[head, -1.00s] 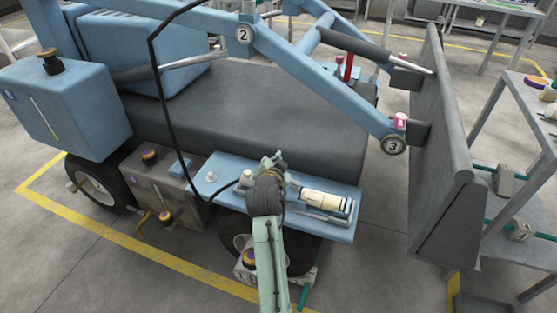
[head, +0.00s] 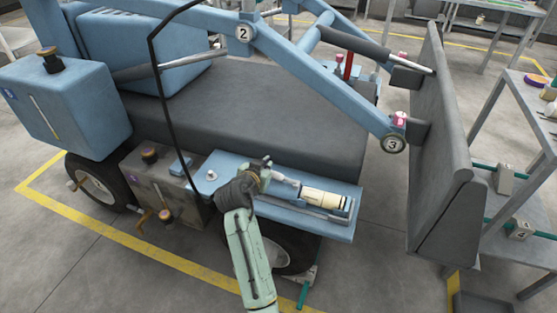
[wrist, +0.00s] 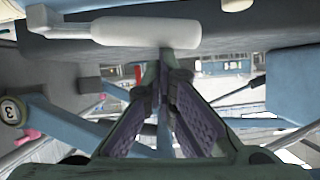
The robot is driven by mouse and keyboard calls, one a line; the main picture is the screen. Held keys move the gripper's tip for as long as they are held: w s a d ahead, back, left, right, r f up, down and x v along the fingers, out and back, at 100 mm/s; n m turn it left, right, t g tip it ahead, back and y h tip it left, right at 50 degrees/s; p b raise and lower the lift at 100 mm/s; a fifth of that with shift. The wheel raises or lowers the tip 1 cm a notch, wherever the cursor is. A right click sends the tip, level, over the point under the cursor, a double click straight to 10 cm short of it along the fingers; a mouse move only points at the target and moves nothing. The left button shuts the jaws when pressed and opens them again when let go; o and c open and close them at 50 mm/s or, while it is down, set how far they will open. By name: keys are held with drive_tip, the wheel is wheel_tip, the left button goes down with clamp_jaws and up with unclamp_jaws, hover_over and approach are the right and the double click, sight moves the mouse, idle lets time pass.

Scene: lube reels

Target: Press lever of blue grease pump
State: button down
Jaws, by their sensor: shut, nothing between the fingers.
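My gripper (head: 265,165) is over the left part of a blue shelf (head: 340,233) on the side of the blue machine. Its fingers are closed and empty; they also show in the wrist view (wrist: 168,62). A cream cylinder (head: 322,197) lies on the shelf to the right of the gripper, with a grey rod along its near side. A light grey part (head: 285,181) shows between gripper and cylinder. In the wrist view, a white cylindrical handle (wrist: 145,31) on a bent grey arm lies across the fingertips; contact is unclear. I cannot tell which part is the pump lever.
A white knob (head: 212,174) stands at the shelf's left end. A grey box (head: 158,187) with caps is further left. The boom joint marked 3 (head: 393,145) and an upright grey plate (head: 440,140) are to the right.

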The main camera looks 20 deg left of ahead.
drive_tip(key=shift+a+f, duration=0.25)
drive_tip(key=shift+f, duration=0.35)
drive_tip(key=shift+r, duration=0.35)
wheel_tip(320, 180, up, 4)
drive_tip(key=shift+w+f+p, duration=0.1)
drive_tip(key=shift+p, duration=1.15)
drive_tip(key=b+v, duration=0.2)
drive_tip(key=v, duration=0.7)
